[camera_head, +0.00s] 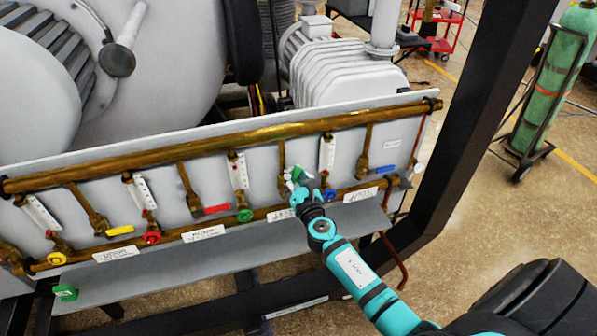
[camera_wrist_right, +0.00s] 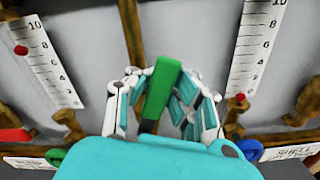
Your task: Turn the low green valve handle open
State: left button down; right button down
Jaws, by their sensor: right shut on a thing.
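The green valve handle (camera_wrist_right: 160,92) is a flat green lever with a dark lower end. In the wrist view it points up, leaning slightly to the right, between the fingers of my right gripper (camera_wrist_right: 165,100). The right gripper is shut on the handle. In the head view, my right gripper (camera_head: 300,177) covers most of the handle, and only a small green part (camera_head: 296,172) shows at the fingertips. The handle's pivot is hidden behind the gripper. My left gripper is not in view.
A yellow lever (camera_head: 120,230), red lever (camera_head: 217,209) and blue lever (camera_head: 385,171) sit on neighbouring brass pipes. Round knobs, including a green one (camera_head: 245,215) and a blue one (camera_head: 331,194), line the lower pipe. A black frame post (camera_head: 470,120) stands right of the panel.

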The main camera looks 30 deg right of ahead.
jog(key=shift+a+f+n+p, duration=0.3)
jog(key=shift+a+n+p, duration=0.2)
jog(key=shift+a+n, duration=0.55)
jog(key=shift+a+n+p, duration=0.35)
jog(key=shift+n, duration=0.8)
jog(key=shift+f, duration=0.1)
jog(key=c, duration=1.8)
grip_release()
jog(key=o, duration=0.6)
jog(key=shift+s+r, duration=0.35)
jog(key=shift+r, duration=0.2)
jog(key=shift+o, duration=0.2)
jog(key=shift+w, duration=0.25)
jog(key=v, duration=1.2)
jog(key=shift+d+f, duration=0.1)
